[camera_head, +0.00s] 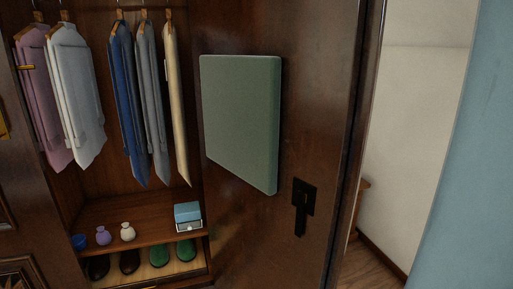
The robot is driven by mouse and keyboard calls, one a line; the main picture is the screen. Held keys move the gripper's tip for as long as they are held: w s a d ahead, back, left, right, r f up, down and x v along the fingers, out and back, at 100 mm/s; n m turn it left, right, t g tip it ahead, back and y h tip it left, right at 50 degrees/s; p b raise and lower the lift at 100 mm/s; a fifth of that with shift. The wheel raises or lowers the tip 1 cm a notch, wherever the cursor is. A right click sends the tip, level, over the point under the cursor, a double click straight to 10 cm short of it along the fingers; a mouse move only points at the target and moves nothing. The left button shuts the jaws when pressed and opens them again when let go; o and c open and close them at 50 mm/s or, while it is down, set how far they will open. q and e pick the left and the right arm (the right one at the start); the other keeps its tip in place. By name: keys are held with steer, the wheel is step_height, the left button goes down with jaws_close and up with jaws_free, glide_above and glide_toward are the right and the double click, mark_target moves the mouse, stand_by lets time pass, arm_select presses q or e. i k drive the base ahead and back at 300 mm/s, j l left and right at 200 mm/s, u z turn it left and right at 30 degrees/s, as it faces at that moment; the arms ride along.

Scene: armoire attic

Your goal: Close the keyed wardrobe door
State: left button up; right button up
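The wardrobe door (310,120) is dark brown wood and stands open on the right, its inner face towards me. A grey-green flat panel (240,120) is on that face. A black lock plate with a handle-like piece (303,205) sits low near the door's free edge. The wardrobe (130,215) is open to its left, with its inside in full view. I cannot make out a key. Neither of my grippers is in view.
Clothes (75,95) hang on hangers inside. A shelf (150,228) holds a blue box (187,212) and small pouches. Several shoes (160,256) stand below. A pale wall (415,130) and wooden floor (372,265) show at right, beside a blue surface (475,190).

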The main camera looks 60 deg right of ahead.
mark_target(284, 90)
steer(key=k+l, duration=0.15)
steer(key=l, duration=0.2)
steer(key=k+l, duration=0.15)
steer(key=l, duration=0.2)
steer(key=k+l, duration=0.1)
steer(key=l, duration=0.3)
steer(key=k+l, duration=0.15)
steer(key=l, duration=1.05)
steer(key=i+l+u, duration=0.1)
steer(key=l, duration=0.75)
